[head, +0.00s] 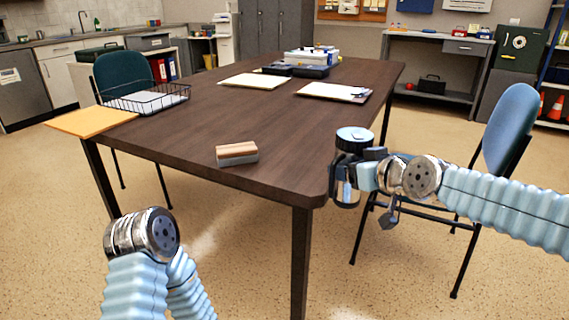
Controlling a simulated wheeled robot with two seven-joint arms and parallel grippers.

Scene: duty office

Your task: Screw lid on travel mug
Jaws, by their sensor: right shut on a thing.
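My right gripper (349,168) is at the right front corner of the table. It is shut on an upright, cup-like thing with a round blue top (354,134), a dark band and a silvery lower part, which looks like the travel mug. The gripper partly hides it, and I cannot tell whether its blue top is a separate lid or how tightly it sits. I see no other lid or mug for sure. My left arm is bent at lower left, and its gripper is out of the picture.
The dark wooden table (300,120) bears a wood-and-grey block (237,155) near its front edge, a wire tray (150,98), an orange folder (91,121), and papers (333,92). Its middle front is clear. A blue chair (510,130) stands at right, a green chair (124,72) at left.

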